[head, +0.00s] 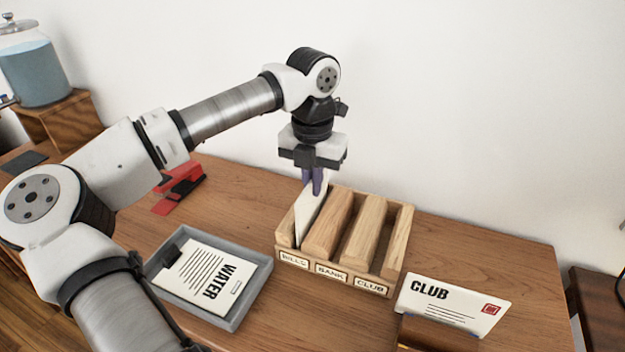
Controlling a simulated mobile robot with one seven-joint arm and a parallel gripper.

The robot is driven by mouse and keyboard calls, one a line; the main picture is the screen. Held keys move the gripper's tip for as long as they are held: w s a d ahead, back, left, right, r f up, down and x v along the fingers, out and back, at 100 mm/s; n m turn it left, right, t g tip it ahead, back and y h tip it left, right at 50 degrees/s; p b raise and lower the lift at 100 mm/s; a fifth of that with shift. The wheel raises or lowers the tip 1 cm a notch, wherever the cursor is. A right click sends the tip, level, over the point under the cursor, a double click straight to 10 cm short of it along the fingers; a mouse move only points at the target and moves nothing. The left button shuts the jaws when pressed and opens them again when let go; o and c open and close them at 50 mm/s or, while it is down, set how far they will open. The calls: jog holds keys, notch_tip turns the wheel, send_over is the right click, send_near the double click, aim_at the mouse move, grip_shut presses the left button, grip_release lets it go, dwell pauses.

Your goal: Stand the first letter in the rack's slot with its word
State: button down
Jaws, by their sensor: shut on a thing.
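A wooden rack (388,268) stands on the desk, with labels reading left to right what looks like BILLS, then BANK and CLUB. My gripper (313,186) is above the rack's left slot, pointing down, shut on the top of a plain-looking white letter (306,218). That letter stands slightly tilted in the left slot, over the BILLS label. Its printed face and its lower edge are hidden. The BANK and CLUB slots look empty. A second letter (445,302), marked CLUB with a red stamp, leans in a brown holder (430,335) at the front right.
A grey tray (258,283) left of the rack holds a sheet marked WATER (208,277) and a black clip. A red and black stapler (180,187) lies behind the tray. A water dispenser (38,70) stands at far left. Desk right of the rack is clear.

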jog(key=shift+f+b, duration=1.15)
jog(key=shift+f, duration=0.3)
jog(key=c, duration=1.5)
grip_release()
jog(key=shift+r+p, duration=2.75)
jog(key=shift+r, duration=1.75)
jog(key=shift+s+f, duration=0.1)
